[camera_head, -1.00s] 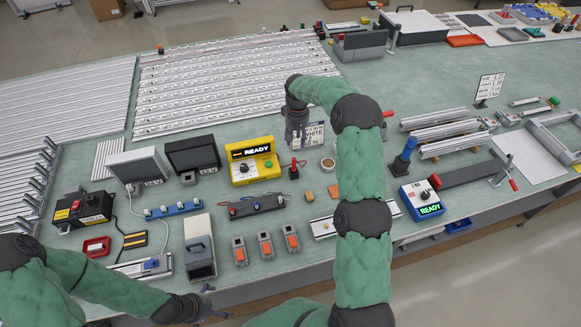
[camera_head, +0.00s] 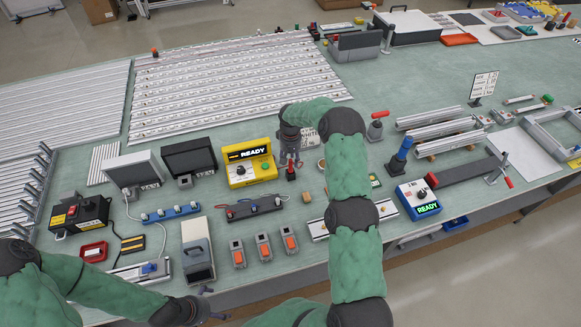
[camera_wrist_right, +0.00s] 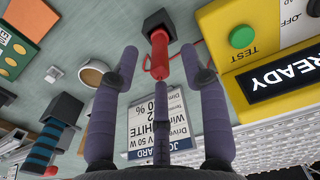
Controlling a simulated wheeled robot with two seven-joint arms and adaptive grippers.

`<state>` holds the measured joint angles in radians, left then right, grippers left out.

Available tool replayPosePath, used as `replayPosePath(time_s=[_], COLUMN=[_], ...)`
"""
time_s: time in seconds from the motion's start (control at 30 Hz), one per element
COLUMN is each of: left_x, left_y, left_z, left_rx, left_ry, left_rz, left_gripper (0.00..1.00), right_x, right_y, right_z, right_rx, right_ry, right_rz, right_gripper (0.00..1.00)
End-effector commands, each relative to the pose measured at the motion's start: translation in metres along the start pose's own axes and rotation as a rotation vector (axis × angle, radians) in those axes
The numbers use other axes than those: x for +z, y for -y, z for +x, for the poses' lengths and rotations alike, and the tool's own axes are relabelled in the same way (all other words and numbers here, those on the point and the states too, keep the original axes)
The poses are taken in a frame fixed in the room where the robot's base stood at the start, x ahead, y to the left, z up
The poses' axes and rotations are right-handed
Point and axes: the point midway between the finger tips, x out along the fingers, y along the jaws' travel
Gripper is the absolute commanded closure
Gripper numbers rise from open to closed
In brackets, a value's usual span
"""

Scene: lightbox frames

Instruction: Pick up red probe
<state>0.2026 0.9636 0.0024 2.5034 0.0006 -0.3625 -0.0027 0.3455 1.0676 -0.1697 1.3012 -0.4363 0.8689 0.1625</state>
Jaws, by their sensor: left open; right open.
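The red probe (camera_head: 291,172) stands in a small dark holder beside the yellow tester in the head view. In the right wrist view the red probe (camera_wrist_right: 160,52) shows with its dark holder, a thin red lead beside it. My right gripper (camera_head: 290,158) is open just above the probe in the head view. In the wrist view its fingers (camera_wrist_right: 159,62) lie either side of the probe's line, with nothing between them gripped. Whether they touch the probe cannot be told. My left gripper (camera_head: 206,305) is open and empty at the table's front edge.
The yellow tester (camera_head: 249,163) reading READY stands close left of the probe. A white printed card (camera_wrist_right: 158,118) lies behind the fingers in the wrist view. A round cup (camera_wrist_right: 93,73) and a dark block with a blue-striped part (camera_wrist_right: 45,140) are nearby.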

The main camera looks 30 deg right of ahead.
Motion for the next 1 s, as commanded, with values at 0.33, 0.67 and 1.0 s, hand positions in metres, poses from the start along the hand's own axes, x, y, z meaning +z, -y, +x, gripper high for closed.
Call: replayPosePath(time_s=[0.33,0.67,1.0], left_x=[0.0,0.0001,0.0], left_y=[-0.0003,-0.0003,0.0], left_z=[-0.0009,-0.0009,0.0001], left_rx=[0.0,0.0,0.0], left_ry=[0.0,0.0,0.0], left_rz=[0.0,0.0,0.0], left_gripper=[0.0,0.0,0.0], right_x=[-0.0002,-0.0001,-0.0005], right_y=[-0.0003,-0.0001,-0.0002], right_z=[0.0105,0.0103,0.0065], right_rx=[0.0,0.0,0.0], right_ry=[-0.001,-0.001,-0.002], right_rz=[0.0,0.0,0.0], right_gripper=[0.55,1.0,1.0])
